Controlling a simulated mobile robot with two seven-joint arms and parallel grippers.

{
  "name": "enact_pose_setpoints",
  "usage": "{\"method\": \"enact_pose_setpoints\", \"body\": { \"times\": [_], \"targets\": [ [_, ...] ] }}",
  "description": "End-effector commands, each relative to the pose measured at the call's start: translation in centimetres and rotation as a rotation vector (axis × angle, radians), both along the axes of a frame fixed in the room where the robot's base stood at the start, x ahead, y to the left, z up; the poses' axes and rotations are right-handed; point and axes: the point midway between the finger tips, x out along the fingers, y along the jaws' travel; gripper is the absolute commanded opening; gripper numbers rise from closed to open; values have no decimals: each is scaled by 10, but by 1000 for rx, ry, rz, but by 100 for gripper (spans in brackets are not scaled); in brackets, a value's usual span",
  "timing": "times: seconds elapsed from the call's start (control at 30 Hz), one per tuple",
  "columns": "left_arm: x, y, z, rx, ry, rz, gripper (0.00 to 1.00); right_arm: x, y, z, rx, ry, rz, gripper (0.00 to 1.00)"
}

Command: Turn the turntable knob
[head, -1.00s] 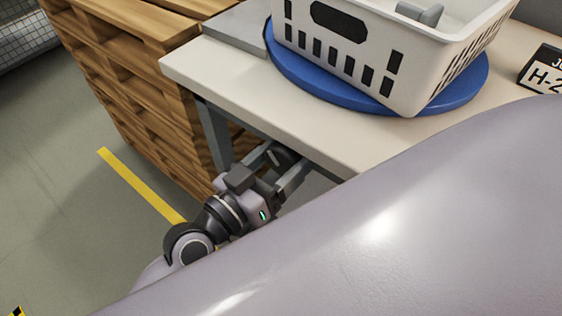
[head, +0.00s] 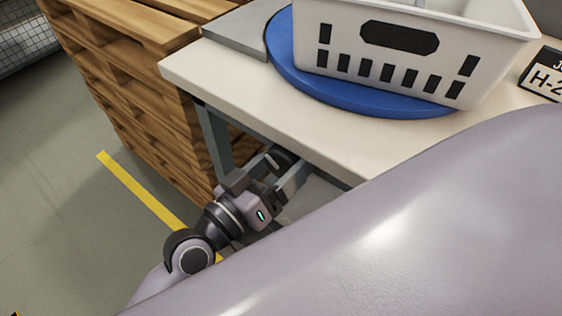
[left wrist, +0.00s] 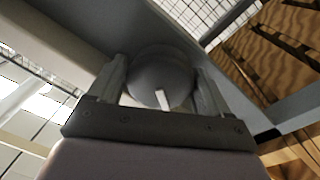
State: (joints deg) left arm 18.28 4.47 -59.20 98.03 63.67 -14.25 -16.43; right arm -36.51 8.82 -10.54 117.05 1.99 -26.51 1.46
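The knob (left wrist: 158,78) is a round dark grey piece with a white mark, under the table's front edge. In the head view the knob (head: 286,157) is partly hidden by my left gripper. My right gripper is not in view.
The pale table (head: 240,83) has a grey metal leg (head: 215,140) beside my left gripper. Stacked wooden pallets (head: 130,90) stand to the left. A grey plate (head: 237,30) and a sign (head: 545,75) lie near the turntable. The floor at left is open, with a yellow line (head: 140,190).

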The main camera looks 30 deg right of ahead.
Motion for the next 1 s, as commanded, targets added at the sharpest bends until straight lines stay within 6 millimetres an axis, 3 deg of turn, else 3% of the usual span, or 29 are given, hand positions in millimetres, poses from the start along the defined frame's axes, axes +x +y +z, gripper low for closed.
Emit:
{"method": "enact_pose_setpoints", "body": {
  "times": [0.43,0.8,1.0],
  "targets": [
    [-1,6,-1,0,-1,2,95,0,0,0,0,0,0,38],
    [-16,51,-4,1,-1,1,95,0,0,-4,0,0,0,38],
    [-21,65,-4,1,-1,1,95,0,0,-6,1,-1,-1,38]
  ]
}}
